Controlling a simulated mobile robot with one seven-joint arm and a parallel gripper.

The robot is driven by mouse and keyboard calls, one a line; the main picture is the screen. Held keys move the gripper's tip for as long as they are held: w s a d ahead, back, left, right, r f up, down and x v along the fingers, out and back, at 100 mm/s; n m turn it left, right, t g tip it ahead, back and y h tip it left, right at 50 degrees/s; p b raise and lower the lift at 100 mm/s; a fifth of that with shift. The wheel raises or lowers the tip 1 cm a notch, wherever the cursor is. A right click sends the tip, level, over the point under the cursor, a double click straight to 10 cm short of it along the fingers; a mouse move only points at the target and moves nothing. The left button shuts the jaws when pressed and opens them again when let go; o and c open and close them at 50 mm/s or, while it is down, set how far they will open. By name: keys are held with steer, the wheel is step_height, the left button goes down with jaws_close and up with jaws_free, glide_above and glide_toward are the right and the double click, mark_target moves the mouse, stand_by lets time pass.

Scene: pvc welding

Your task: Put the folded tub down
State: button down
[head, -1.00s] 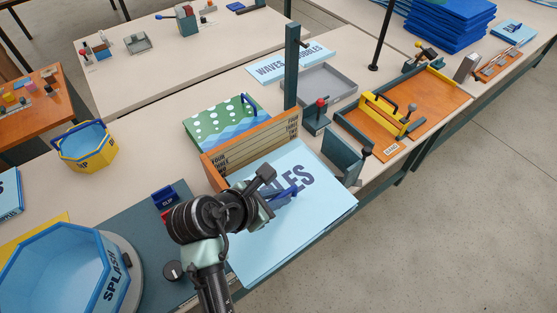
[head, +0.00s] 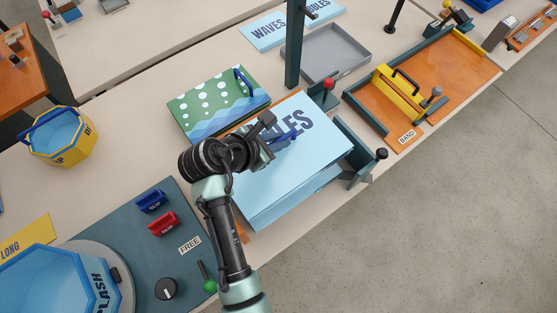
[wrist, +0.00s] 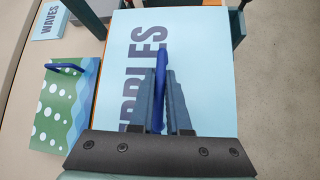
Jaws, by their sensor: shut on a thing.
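The folded tub (head: 300,175) is a flat light blue slab with dark letters ending in "LES" and a blue handle (head: 283,137). My gripper (head: 270,140) is shut on this handle. In the wrist view the handle (wrist: 160,60) stands between the two fingers, and the tub's face (wrist: 205,70) lies beneath them. The tub hides most of an orange-edged stand, of which only bits show around it. I cannot tell whether the tub touches the stand or the table.
A green folded tub with white dots (head: 215,105) lies just left. A dark post (head: 296,50), grey tray (head: 330,52) and dark bracket (head: 355,150) stand close by. An orange BAND fixture (head: 440,80) is to the right. A blue splash tub (head: 60,280) is at lower left.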

steer(key=f+b, duration=0.1)
steer(key=f, duration=1.1)
steer(key=shift+w+f+b, duration=0.15)
steer(key=shift+w+b, duration=0.05)
steer(key=shift+b, duration=0.1)
steer(key=c, duration=1.3)
jaws_free()
steer(key=shift+s+f, duration=0.15)
steer(key=o, duration=0.4)
